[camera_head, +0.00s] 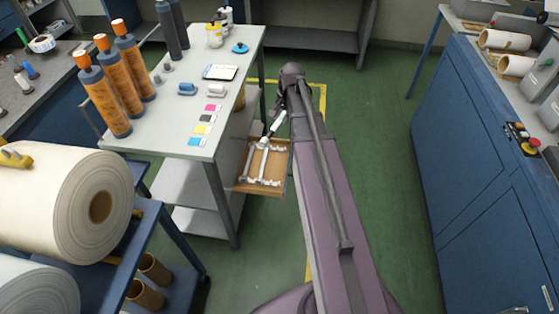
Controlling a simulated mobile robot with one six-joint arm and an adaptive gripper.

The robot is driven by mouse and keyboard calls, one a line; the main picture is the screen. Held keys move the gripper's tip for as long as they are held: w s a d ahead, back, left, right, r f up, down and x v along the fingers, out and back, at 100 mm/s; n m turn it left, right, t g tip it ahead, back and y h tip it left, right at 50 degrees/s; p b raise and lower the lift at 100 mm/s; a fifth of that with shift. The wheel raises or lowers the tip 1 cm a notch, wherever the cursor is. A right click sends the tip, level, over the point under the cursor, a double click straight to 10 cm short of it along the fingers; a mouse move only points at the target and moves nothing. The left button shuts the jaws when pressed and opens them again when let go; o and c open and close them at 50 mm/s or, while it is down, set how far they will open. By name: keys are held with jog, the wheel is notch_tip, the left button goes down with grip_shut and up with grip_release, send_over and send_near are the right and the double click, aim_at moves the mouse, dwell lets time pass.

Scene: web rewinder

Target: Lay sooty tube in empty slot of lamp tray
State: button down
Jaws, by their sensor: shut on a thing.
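The lamp tray (281,162) is a shallow orange-brown open tray at the right side of the grey cart. Pale thin tubes lie lengthwise in it, with small white holders near its front and back ends. My gripper (267,139) is small and pale, tilted down over the back part of the tray, partly behind my arm. It is shut on what appears to be the sooty tube (262,164), a thin pale tube near the tray's middle. Soot marks are too small to make out. I cannot tell whether this tube touches its holders.
The cart top (180,110) holds orange-and-grey bottles (103,101), colour swatches (203,128) and small jars (214,36). A blue cabinet (470,150) stands at the right. Green floor is free between cart and cabinet.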

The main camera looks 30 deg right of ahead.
jog(key=w+d+f+n+b, duration=0.1)
jog(key=w+f+b, duration=0.3)
jog(key=f+b, duration=0.7)
jog(key=w+d+f+n+b, duration=0.1)
jog(key=w+f+b, duration=0.3)
jog(key=f+b, duration=0.8)
jog(key=w+d+f+n+b, duration=0.1)
jog(key=w+d+f+b, duration=0.2)
jog(key=f+b, duration=0.8)
jog(key=shift+w+d+f+g, duration=0.1)
jog(key=shift+w+f+g, duration=0.2)
jog(key=shift+w+f, duration=0.5)
jog(key=shift+s, duration=0.1)
jog(key=shift+f+b, duration=0.25)
jog(key=shift+b, duration=0.15)
jog(key=shift+f+b, duration=2.1)
jog(key=shift+c, duration=2.3)
grip_release()
jog(key=shift+r, duration=0.15)
